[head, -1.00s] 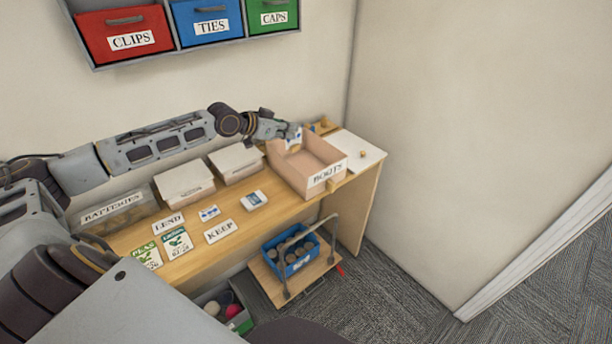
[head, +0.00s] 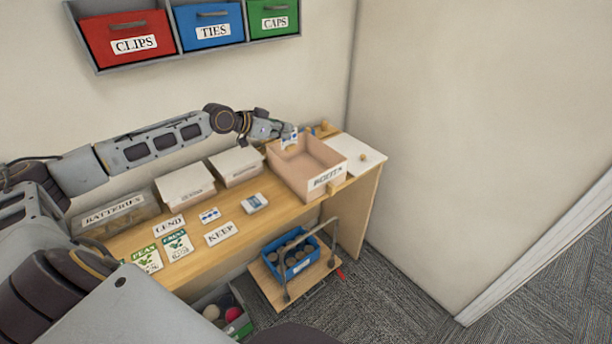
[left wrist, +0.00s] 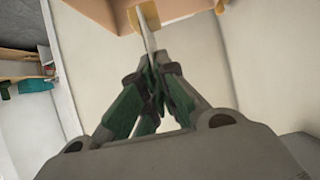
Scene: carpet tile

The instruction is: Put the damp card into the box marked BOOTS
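The open tan box (head: 343,162) with the BOOTS label (head: 328,177) stands at the right part of the wooden shelf. My left gripper (head: 287,132) is at the box's back left, shut on a small white and blue card (head: 289,142). The card hangs upright at the box's back edge; I cannot tell whether its lower part is inside. In the left wrist view my gripper's fingers (left wrist: 152,68) are together, with the thin pale card (left wrist: 148,35) edge-on between them. The box's tan wall (left wrist: 187,9) shows beyond. My right gripper is not in view.
White lidded boxes (head: 185,187) and a BATTERIES bin (head: 114,215) line the wall. LEND (head: 169,225) and KEEP (head: 221,233) labels, packets and a blue-white pack (head: 254,203) lie in front. A trolley (head: 269,286) with a blue bin (head: 293,262) stands below.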

